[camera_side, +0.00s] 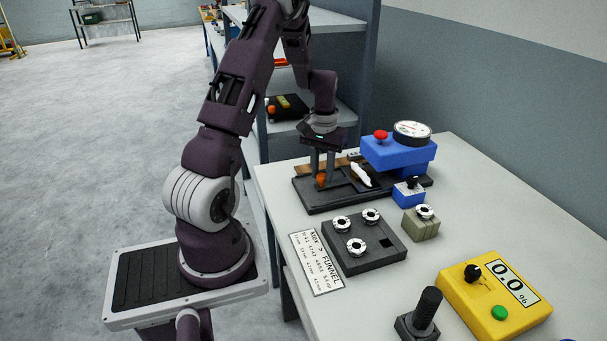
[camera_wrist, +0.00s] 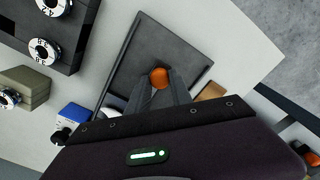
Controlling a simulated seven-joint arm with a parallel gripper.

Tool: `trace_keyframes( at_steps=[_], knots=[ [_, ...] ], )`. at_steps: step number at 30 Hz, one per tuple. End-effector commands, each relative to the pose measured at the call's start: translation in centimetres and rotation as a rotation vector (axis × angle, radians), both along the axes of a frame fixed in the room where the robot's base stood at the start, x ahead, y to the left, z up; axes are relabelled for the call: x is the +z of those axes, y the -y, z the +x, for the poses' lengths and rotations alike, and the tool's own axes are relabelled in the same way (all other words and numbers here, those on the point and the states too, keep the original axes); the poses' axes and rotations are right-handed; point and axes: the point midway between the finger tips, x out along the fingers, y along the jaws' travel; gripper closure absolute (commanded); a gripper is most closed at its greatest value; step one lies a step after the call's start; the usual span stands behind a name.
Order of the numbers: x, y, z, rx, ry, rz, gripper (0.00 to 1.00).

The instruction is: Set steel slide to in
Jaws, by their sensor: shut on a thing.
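An orange knob (camera_side: 321,181) stands on a long black base (camera_side: 311,206) at the back left of the table. My gripper (camera_side: 322,176) points down and is shut on this knob. In the wrist view, the orange knob (camera_wrist: 159,77) sits between my fingertips (camera_wrist: 160,84) above the dark base (camera_wrist: 165,42). The steel slide itself cannot be told apart from the dark base, and my fingers hide part of that area. A white piece (camera_side: 361,175) lies on the right part of the base, near the blue unit.
In front are a dark box (camera_side: 366,257) with white dials, a label card (camera_side: 316,264), a black joystick (camera_side: 424,309) and a yellow meter (camera_side: 494,300) reading 0.0.

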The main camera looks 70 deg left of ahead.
Motion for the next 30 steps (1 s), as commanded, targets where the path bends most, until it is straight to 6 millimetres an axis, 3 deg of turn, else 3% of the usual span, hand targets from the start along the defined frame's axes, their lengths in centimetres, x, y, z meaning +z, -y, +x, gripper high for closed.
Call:
trace_keyframes(
  at_steps=[3,7,18,19,22,30],
  knots=[
    [0.0,0.0,2.9,-0.003,0.001,0.003,1.00],
    [0.0,-0.1,4.8,-0.001,0.001,0.003,1.00],
    [0.1,0.0,5.6,-0.001,0.008,0.004,1.00],
    [0.1,0.0,5.6,-0.001,0.008,0.004,0.70],
    [0.1,0.0,5.6,0.000,0.007,0.003,0.52],
    [0.1,0.0,5.4,0.000,0.002,0.002,0.52]
  ],
)
